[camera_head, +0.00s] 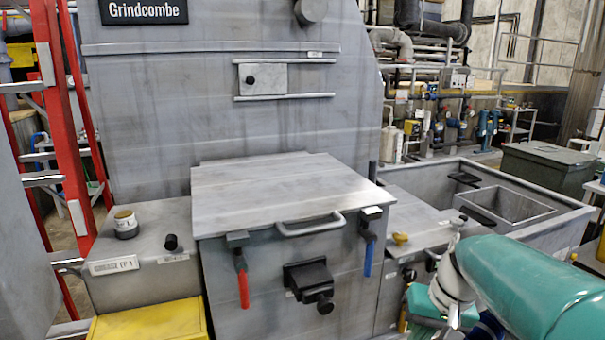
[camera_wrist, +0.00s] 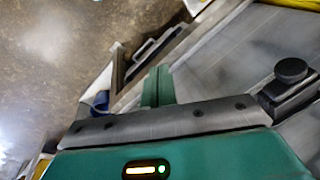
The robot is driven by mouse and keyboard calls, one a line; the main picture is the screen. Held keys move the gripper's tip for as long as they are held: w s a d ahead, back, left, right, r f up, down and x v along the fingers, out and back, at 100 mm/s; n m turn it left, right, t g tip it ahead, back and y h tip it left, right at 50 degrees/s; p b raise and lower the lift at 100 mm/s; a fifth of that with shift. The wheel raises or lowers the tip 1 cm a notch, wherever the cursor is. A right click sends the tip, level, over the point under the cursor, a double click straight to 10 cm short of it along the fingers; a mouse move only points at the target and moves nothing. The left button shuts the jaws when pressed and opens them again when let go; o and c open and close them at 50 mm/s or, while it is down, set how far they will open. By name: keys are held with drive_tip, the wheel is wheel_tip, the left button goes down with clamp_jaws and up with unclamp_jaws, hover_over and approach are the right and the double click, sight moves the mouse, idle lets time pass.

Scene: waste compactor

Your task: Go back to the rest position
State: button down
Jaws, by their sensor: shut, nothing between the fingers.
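My gripper (camera_wrist: 157,88) shows in the wrist view as two teal fingers side by side, shut with nothing between them. In the head view my teal and white arm comes in from the lower right, in front of the machine's right side. The arm's far end is partly cut off and its fingers are hard to make out there. The grey compactor (camera_head: 225,110) fills the middle of the head view. Its lid (camera_head: 280,185) is closed, with a bar handle (camera_head: 311,225) at the front edge.
A red lever (camera_head: 243,285) and a blue lever (camera_head: 369,258) hang on the compactor's front. A black knob (camera_wrist: 290,70) lies beside the gripper in the wrist view. A red ladder (camera_head: 68,130) stands left; a grey basin (camera_head: 512,208) lies right. A yellow box (camera_head: 150,322) is in front.

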drive_tip(key=s+a+r+n+t+h, duration=0.1)
drive_tip(key=s+a+t, duration=0.3)
drive_tip(key=s, duration=0.7)
drive_tip(key=shift+s+a+r+n+h, duration=0.25)
drive_tip(key=shift+a+r+n+h, duration=0.1)
drive_tip(key=shift+a+h, duration=0.35)
